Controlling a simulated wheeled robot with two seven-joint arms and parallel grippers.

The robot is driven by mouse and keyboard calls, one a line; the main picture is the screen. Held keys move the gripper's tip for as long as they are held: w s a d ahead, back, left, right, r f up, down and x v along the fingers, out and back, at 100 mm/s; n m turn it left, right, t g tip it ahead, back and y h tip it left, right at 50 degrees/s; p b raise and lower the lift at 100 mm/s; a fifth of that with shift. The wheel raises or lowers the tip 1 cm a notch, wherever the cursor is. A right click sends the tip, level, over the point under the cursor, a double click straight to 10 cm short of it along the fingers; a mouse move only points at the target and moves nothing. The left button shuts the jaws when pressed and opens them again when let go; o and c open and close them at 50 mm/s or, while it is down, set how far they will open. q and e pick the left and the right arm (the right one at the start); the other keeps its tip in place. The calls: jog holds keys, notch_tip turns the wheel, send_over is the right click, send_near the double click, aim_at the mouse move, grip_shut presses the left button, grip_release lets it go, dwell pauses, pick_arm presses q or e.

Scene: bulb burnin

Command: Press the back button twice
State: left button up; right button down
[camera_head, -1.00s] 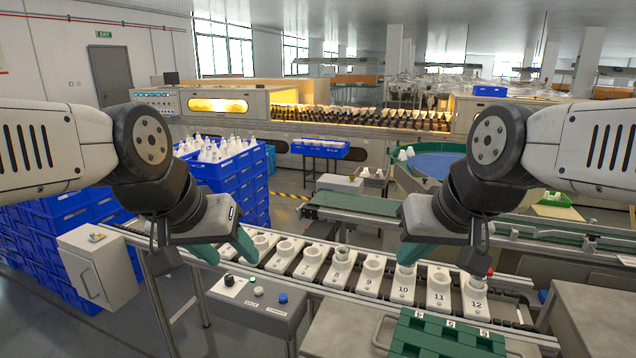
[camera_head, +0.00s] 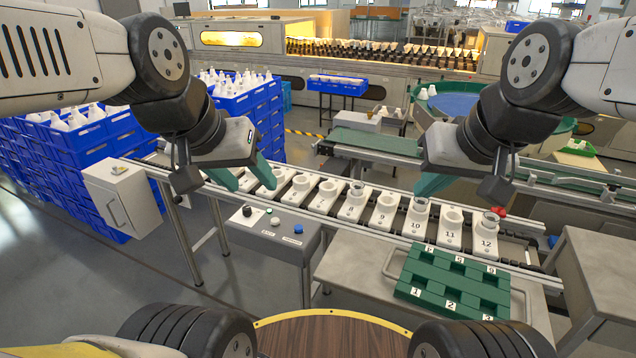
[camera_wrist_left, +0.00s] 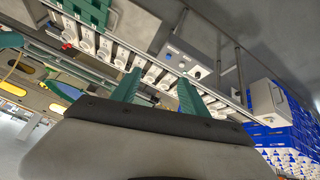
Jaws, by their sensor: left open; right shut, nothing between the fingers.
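A grey control box (camera_head: 262,240) stands in front of the conveyor, left of centre. On its top are a black knob (camera_head: 247,211), a white button (camera_head: 275,222) and a blue button (camera_head: 299,229); a small green spot lies behind them. The labels are too small to read, so I cannot tell which is the back button. The box also shows in the left wrist view (camera_wrist_left: 176,44), with its blue button (camera_wrist_left: 168,56). My left gripper (camera_head: 245,178) is open and empty, above and behind the box, touching no button. My right gripper (camera_head: 430,186) is shut and empty above the conveyor.
Numbered white sockets (camera_head: 385,213) line the conveyor between the grippers and the box. A green tray (camera_head: 420,268) sits on a metal table to the right. A grey cabinet (camera_head: 122,197) and stacked blue crates (camera_head: 60,175) stand left. There is free air above the control box.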

pick_arm(q)
grip_shut()
dwell(1.5)
